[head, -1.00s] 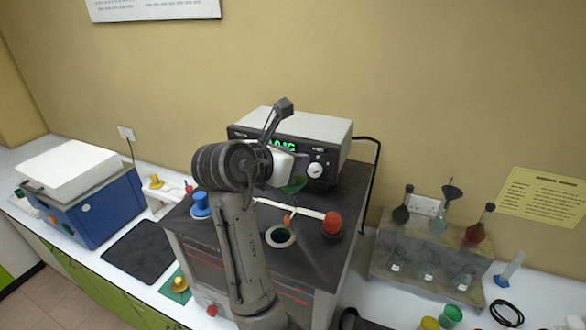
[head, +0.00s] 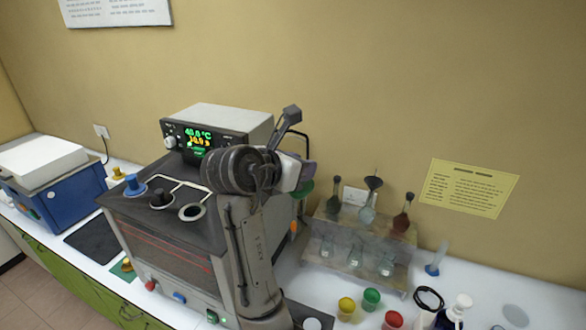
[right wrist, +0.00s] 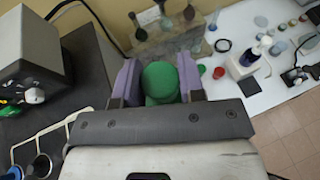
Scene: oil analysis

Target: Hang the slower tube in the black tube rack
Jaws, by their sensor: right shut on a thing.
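My right gripper (right wrist: 160,82) is shut on a green-topped thing (right wrist: 161,80), seen from above in the right wrist view. I take it to be the tube, but most of its length is hidden. In the head view the green top (head: 305,188) shows just right of my gripper (head: 294,176), with an orange part (head: 294,228) below it. The gripper is raised near the right side of the bath, left of a rack (head: 318,231) with several flasks. I cannot tell whether this is the black tube rack. My left gripper is not in view.
The bath (head: 160,235) has a lit display (head: 196,137), a blue knob (head: 134,184) and an open round hole (head: 191,212). A blue machine (head: 60,195) stands at the far left. Yellow (head: 346,305), green (head: 371,297) and red (head: 393,319) cups stand in front of the flask rack.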

